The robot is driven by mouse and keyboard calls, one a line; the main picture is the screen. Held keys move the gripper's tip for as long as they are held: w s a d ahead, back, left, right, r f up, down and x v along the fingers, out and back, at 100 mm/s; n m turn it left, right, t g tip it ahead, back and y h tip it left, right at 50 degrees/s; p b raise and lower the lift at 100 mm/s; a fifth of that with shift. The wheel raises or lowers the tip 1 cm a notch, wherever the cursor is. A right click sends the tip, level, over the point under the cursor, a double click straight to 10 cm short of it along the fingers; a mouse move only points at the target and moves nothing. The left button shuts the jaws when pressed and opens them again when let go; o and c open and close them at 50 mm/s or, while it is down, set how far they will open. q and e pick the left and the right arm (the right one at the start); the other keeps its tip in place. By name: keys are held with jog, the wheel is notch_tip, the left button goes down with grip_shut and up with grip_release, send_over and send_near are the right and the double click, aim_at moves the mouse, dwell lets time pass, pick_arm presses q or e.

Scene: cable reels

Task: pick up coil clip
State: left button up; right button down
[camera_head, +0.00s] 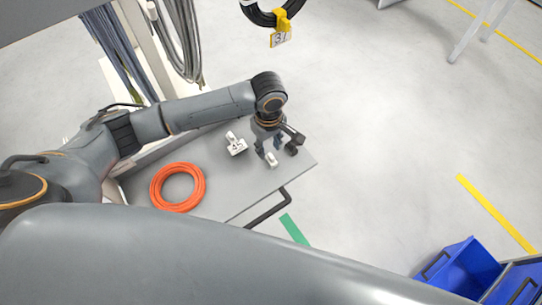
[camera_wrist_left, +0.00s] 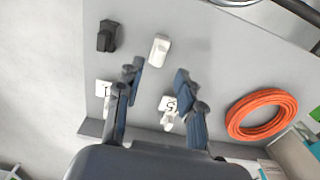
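A small white clip-like piece (camera_head: 271,160), which I take for the coil clip, lies on the grey cart top (camera_head: 222,185). My left gripper (camera_head: 268,147) points down close to it, fingers apart and empty. In the left wrist view the white piece (camera_wrist_left: 159,49) lies just beyond the gap between the open fingertips (camera_wrist_left: 157,76), not between them. A black piece (camera_wrist_left: 107,36) lies to its left. Two white pieces with numbered faces, one near the right finger (camera_wrist_left: 168,105) and one left of the left finger (camera_wrist_left: 103,89), also lie there. My right gripper is out of view.
An orange cable coil (camera_head: 178,187) lies on the cart's left part. A dark handle (camera_head: 268,208) runs along the cart's edge. A black coil with a yellow tag (camera_head: 281,28) hangs at the top. Blue bins (camera_head: 468,268) stand at lower right.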

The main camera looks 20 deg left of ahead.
aim_at(271, 156)
pick_arm(q)
jog(key=shift+s+d+f+p, duration=0.15)
jog(key=shift+f+p, duration=0.15)
jog(key=shift+f, duration=0.4)
notch_tip(271, 156, down, 3)
jog(key=shift+d+f+p, duration=0.15)
jog(key=shift+f+p, duration=0.05)
jog(key=shift+p, duration=0.1)
jog(key=shift+f, duration=0.25)
jog(key=c, duration=0.6)
jog(key=shift+c, duration=0.8)
pick_arm(e)
jog(key=shift+w+a+r, duration=0.2)
jog(key=shift+w+r, duration=0.15)
jog(key=shift+w, duration=0.1)
jog(key=shift+w+a+r, duration=0.2)
jog(key=shift+w+r, duration=0.15)
jog(key=shift+w, duration=0.1)
